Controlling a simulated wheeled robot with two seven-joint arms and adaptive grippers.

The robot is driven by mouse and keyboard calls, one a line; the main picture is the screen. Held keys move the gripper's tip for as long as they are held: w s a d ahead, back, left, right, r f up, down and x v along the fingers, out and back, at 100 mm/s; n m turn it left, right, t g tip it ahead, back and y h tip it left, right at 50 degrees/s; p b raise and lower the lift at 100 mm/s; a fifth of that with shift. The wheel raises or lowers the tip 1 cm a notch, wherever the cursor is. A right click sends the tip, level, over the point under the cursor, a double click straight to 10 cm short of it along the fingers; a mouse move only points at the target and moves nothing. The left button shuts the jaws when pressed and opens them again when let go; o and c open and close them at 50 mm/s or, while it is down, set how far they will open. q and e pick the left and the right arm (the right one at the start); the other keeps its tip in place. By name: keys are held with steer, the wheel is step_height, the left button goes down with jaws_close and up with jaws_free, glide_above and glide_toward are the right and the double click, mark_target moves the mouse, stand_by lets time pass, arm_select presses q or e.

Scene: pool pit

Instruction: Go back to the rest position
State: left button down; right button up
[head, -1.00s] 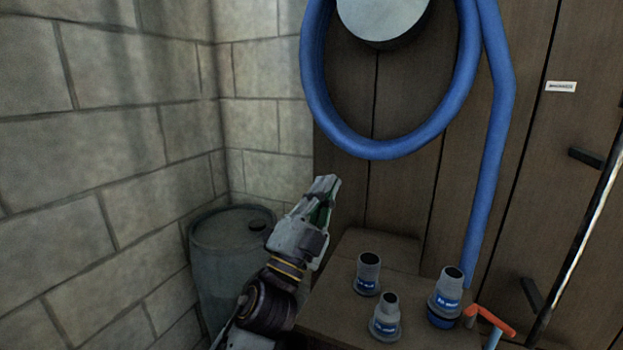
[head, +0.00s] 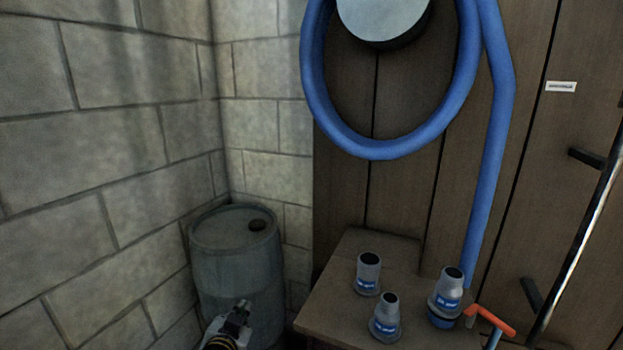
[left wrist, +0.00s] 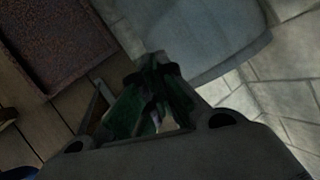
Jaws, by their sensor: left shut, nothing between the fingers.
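My left gripper (head: 240,308) shows at the bottom of the head view, in front of the grey-blue drum (head: 236,262) and apart from the wooden bench. In the left wrist view its green-padded fingers (left wrist: 158,68) are closed together with nothing between them. The drum also shows beyond the fingers in the left wrist view (left wrist: 215,30). My right gripper is in neither view.
Three grey fittings with blue labels (head: 368,274) (head: 385,319) (head: 446,297) stand on the wooden bench (head: 335,300). A blue hose (head: 487,150) hangs on the plank wall. An orange-handled item (head: 492,321) is at the bench's right. A block wall (head: 90,170) bounds the left.

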arm_select(q)
steer(key=s+a+f+n+g, duration=0.1)
steer(key=s+a+f+g, duration=0.3)
steer(key=s+f, duration=0.6)
steer(key=s+a+f+n+g, duration=0.1)
steer(key=s+a+f+g, duration=0.1)
steer(key=s+f+g, duration=0.7)
steer(key=s+a+f+t+p, duration=0.1)
steer(key=s+f, duration=0.1)
steer(key=f, duration=1.3)
steer(key=s+a+f+t+p, duration=0.1)
steer(key=s+f, duration=0.1)
steer(key=f, duration=1.2)
steer(key=s+a+f+p, duration=0.1)
steer(key=s+a+f, duration=0.3)
steer(key=s+f, duration=0.5)
steer(key=s+a+f+g+p, duration=0.1)
steer(key=s+a+f, duration=0.2)
steer(key=s+f, duration=0.5)
steer(key=s, duration=0.3)
steer(key=shift+a+f+y, duration=0.3)
steer(key=shift+a+f, duration=0.05)
steer(key=shift+a, duration=0.05)
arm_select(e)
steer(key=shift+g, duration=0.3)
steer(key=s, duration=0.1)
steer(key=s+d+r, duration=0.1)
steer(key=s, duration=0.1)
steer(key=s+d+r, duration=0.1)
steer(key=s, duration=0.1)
